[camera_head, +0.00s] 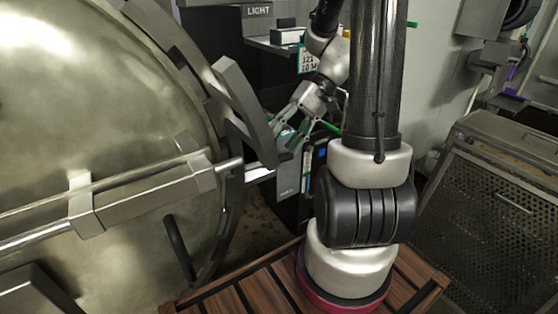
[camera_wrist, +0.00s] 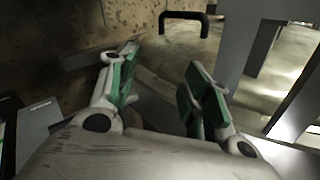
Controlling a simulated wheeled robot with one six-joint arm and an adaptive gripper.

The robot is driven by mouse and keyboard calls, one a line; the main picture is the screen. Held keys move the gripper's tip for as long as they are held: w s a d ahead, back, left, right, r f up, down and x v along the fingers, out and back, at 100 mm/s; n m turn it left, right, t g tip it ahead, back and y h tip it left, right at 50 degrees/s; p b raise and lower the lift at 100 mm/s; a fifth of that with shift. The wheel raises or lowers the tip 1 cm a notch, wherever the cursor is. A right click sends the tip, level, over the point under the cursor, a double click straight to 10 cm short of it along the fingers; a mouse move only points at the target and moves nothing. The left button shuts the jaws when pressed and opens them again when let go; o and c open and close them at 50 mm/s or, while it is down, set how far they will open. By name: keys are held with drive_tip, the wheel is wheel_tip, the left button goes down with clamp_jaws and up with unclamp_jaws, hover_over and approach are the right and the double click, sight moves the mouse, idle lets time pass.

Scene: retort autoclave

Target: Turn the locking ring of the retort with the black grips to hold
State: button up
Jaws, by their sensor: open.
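The retort's big round metal door (camera_head: 90,120) fills the left of the head view. The dark locking ring (camera_head: 232,205) curves around its right edge, with thick grey blocks on it. A black grip (camera_head: 180,248) stands out low on the door side; a black U-shaped grip (camera_wrist: 183,16) shows at the top of the wrist view.
A horizontal bar (camera_head: 130,195) crosses the door. A dark control cabinet (camera_head: 215,50) marked LIGHT stands behind my gripper. A perforated metal crate (camera_head: 500,190) stands at the right. Brown stained floor (camera_wrist: 50,35) shows in the wrist view.

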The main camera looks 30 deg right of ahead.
drive_tip(key=w+d+f+m+t+y, duration=0.3)
drive_tip(key=w+d+f+t+y, duration=0.1)
drive_tip(key=w+d+f, duration=0.3)
drive_tip(key=m+t, duration=0.5)
drive_tip(key=t, duration=0.3)
approach(285, 159)
drive_tip(key=x, duration=0.4)
drive_tip(key=shift+w+a+r, duration=0.15)
drive_tip(key=shift+a+r, duration=0.05)
drive_tip(key=shift+a, duration=0.05)
drive_tip(key=shift+w+f, duration=0.15)
drive_tip(key=shift+f, duration=0.1)
drive_tip(key=x, duration=0.7)
drive_tip(key=shift+w+a, duration=0.1)
clamp_jaws()
drive_tip(key=shift+f, duration=0.1)
